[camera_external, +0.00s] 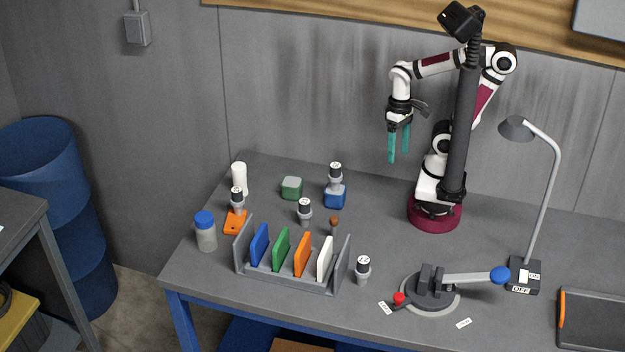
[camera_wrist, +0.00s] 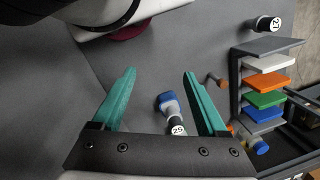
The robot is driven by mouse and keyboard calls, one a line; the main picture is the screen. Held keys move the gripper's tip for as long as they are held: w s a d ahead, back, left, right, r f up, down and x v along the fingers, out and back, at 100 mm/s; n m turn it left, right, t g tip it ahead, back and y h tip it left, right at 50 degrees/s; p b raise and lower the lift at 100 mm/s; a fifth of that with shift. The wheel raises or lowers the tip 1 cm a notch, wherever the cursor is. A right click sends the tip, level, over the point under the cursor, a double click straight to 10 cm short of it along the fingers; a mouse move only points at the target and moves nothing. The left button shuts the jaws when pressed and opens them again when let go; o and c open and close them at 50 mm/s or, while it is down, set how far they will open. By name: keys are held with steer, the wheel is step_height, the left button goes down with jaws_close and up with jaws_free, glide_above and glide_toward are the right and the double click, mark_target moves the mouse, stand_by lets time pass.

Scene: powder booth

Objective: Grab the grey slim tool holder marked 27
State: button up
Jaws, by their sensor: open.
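Several grey slim tool holders with black bands and white-marked tops stand on the bench. One (camera_external: 362,270) stands right of the divider rack; its top looks like 22 or 27, and it shows at the upper right of the wrist view (camera_wrist: 264,23). One (camera_external: 335,174) sits in a blue block (camera_external: 335,197); its top (camera_wrist: 178,130) reads 25 in the wrist view. One (camera_external: 304,211) stands behind the rack, and one (camera_external: 237,197) is on an orange base; their numbers are unreadable. My gripper (camera_external: 399,153) is open and empty, high above the bench, with teal fingers (camera_wrist: 159,74).
The rack (camera_external: 290,283) holds blue, green, orange and white plates. A green block (camera_external: 291,188), a white bottle (camera_external: 239,178) and a blue-capped jar (camera_external: 206,235) stand around it. A lever fixture (camera_external: 429,296) and a lamp (camera_external: 541,200) are on the right.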

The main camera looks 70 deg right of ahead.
steer(key=w+a+n+g+h, duration=0.2)
steer(key=n+h, duration=0.1)
steer(key=n, duration=0.5)
steer(key=n+t, duration=1.6)
steer(key=n, duration=1.5)
glide_toward(362, 270)
step_height(362, 270, up, 3)
steer(key=s+d, duration=0.1)
steer(key=d, duration=0.1)
steer(key=x, duration=1.4)
steer(key=shift+w+a+f, duration=0.15)
steer(key=shift+w+f, duration=0.05)
steer(key=shift+f, duration=0.05)
jaws_close()
